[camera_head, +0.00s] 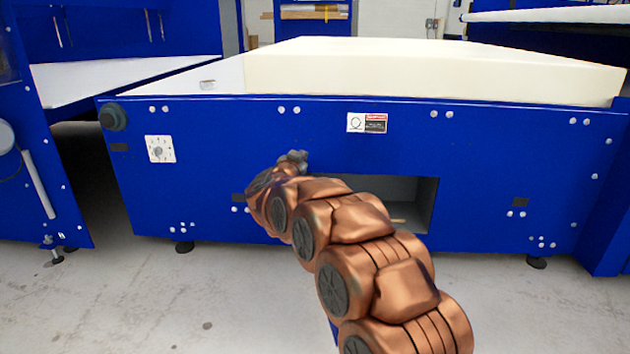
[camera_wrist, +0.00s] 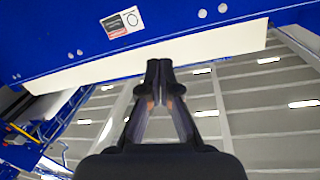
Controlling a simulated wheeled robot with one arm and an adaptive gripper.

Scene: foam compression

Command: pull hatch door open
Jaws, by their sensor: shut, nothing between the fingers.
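The blue machine's front panel (camera_head: 480,150) has a rectangular hatch opening (camera_head: 405,188) low in its middle. The right part of the opening shows a grey interior; my copper arm hides its left part. I cannot make out a separate door leaf. My gripper (camera_head: 293,158) is up and left of the opening, in front of the panel; I cannot tell whether it touches it. In the wrist view the gripper (camera_wrist: 165,68) has its two dark fingers together, empty, pointing toward the panel and the white foam block (camera_wrist: 150,60).
The large foam block (camera_head: 420,72) lies on the machine top. A warning label (camera_head: 367,123) is above the opening; a control dial (camera_head: 160,149) is at left. Another blue machine (camera_head: 40,180) stands at far left. The concrete floor (camera_head: 130,300) in front is clear.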

